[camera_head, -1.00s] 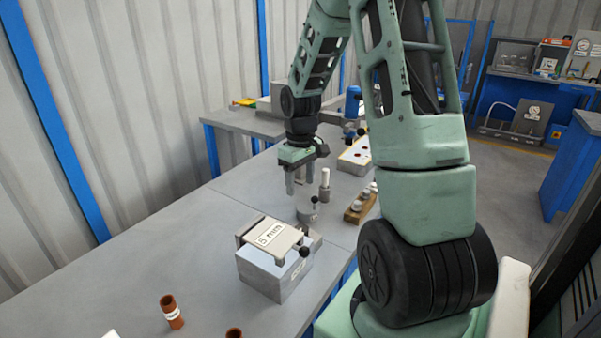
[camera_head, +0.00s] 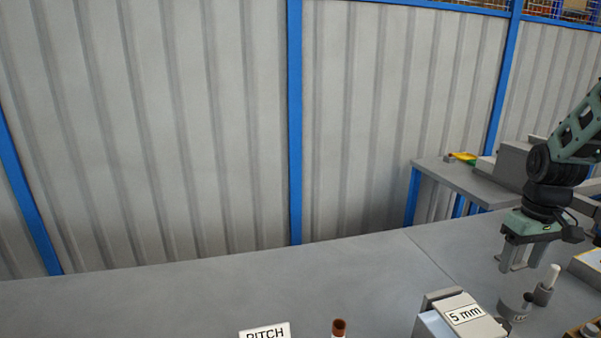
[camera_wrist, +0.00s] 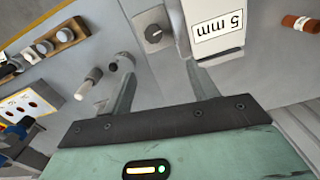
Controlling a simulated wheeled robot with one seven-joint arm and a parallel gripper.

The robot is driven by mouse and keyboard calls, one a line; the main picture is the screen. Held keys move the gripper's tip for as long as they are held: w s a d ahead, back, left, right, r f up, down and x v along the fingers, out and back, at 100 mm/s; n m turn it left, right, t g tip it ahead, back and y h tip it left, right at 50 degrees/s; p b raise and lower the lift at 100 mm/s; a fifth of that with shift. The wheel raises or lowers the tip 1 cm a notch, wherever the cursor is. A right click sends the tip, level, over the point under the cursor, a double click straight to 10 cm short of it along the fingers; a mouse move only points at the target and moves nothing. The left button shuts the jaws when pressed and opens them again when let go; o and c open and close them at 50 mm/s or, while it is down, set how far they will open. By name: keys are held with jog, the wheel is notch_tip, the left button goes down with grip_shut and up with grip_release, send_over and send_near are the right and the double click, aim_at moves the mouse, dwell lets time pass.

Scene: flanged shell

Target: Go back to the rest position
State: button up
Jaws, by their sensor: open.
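My gripper (camera_head: 518,266) is at the right of the head view, above the grey table (camera_head: 330,285). It points down, with its two fingers apart and nothing between them. In the wrist view my gripper (camera_wrist: 165,85) also shows open, its fingers spread over bare table. A block labelled "5 mm" (camera_head: 465,315) stands left of and nearer than my gripper in the head view. It also shows at the top of the wrist view (camera_wrist: 217,30), close to one finger.
A white-topped peg (camera_head: 547,285) stands close to the right of my gripper. A wooden rack (camera_wrist: 50,42) with round pieces is in the wrist view. The table's left half is clear.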

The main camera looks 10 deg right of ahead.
jog(key=s+a+r+n, duration=0.1)
jog(key=a+r+n, duration=0.1)
jog(key=a, duration=1.1)
jog(key=s+a+r+n, duration=0.1)
jog(key=s+a+n, duration=0.1)
jog(key=a, duration=1.1)
jog(key=s+a+r+n, duration=0.1)
jog(key=s+a+n, duration=0.3)
jog(key=s+a, duration=0.9)
jog(key=shift+s+y, duration=0.3)
jog(key=shift+s, duration=0.85)
